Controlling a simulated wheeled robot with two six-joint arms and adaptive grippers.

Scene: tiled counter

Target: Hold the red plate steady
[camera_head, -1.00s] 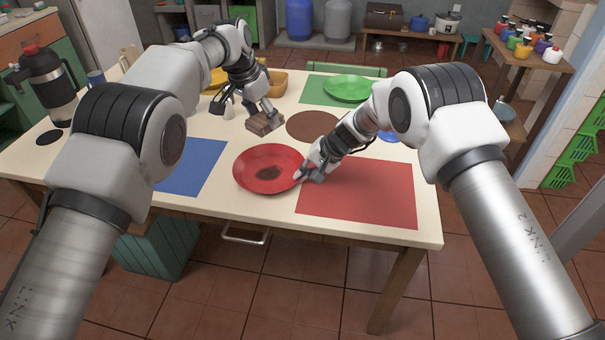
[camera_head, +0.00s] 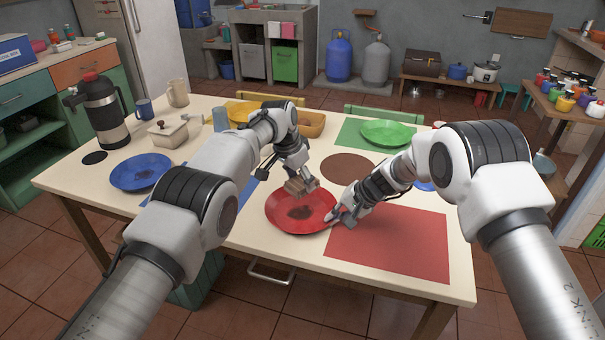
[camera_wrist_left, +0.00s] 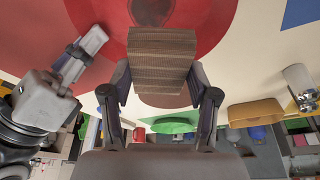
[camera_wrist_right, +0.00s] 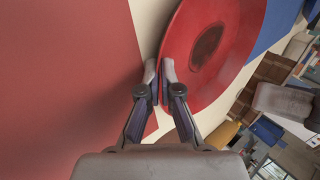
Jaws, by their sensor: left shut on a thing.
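The red plate (camera_head: 284,223) lies at the front middle of the table, with a dark stain (camera_head: 300,212) in its centre. My right gripper (camera_head: 338,218) is at the plate's right rim. In the right wrist view its fingers (camera_wrist_right: 159,78) are close together with the rim of the plate (camera_wrist_right: 232,75) between them. My left gripper (camera_head: 297,180) is shut on a brown ribbed block (camera_head: 303,187), which looks like a sponge. It holds the block over the far part of the plate. The left wrist view shows the block (camera_wrist_left: 162,62) covering part of the plate; I cannot tell whether they touch.
A red mat (camera_head: 390,245) lies right of the plate, and a blue mat (camera_head: 240,195) lies left, partly behind my left arm. A brown round mat (camera_head: 348,168) is behind the plate. A blue plate (camera_head: 140,172), a flask (camera_head: 103,112) and a green plate (camera_head: 386,132) stand farther off.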

